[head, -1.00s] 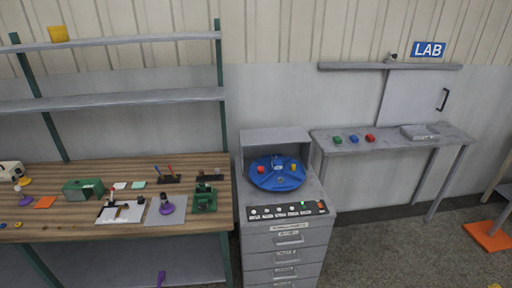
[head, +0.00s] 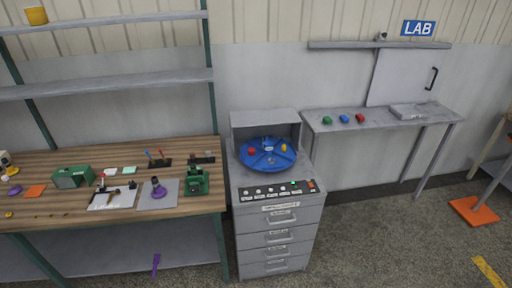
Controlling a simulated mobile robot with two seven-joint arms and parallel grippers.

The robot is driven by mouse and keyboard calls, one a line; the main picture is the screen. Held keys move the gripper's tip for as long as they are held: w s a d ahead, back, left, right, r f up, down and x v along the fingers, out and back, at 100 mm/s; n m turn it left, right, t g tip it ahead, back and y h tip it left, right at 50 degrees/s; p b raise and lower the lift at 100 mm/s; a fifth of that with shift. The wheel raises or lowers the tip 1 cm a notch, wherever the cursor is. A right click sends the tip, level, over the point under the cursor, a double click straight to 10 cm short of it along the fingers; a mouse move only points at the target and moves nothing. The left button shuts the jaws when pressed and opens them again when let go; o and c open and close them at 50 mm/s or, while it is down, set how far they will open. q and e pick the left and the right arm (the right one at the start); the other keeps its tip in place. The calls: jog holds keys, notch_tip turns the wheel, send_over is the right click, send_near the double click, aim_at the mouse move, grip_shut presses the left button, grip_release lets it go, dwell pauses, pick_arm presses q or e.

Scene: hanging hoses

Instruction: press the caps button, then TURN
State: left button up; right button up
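A dark button panel (head: 277,192) lies along the front of the grey drawer cabinet's top. It carries a row of several white round buttons (head: 258,191), a green one (head: 294,184) and an orange-red one (head: 311,185) at the right end. Small labels sit below the buttons but are too small to read, so I cannot tell which is caps or TURN. Behind the panel is a blue round turntable (head: 262,164) with a red piece (head: 251,152) and a yellow piece (head: 284,148) on it. Neither of my grippers is in view.
A wooden workbench (head: 60,201) with tools and green devices stands left of the cabinet (head: 279,236). A grey shelf table (head: 385,121) with green, blue and red items is at the right. An orange-based stand (head: 474,211) is far right. The floor right of the cabinet is clear.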

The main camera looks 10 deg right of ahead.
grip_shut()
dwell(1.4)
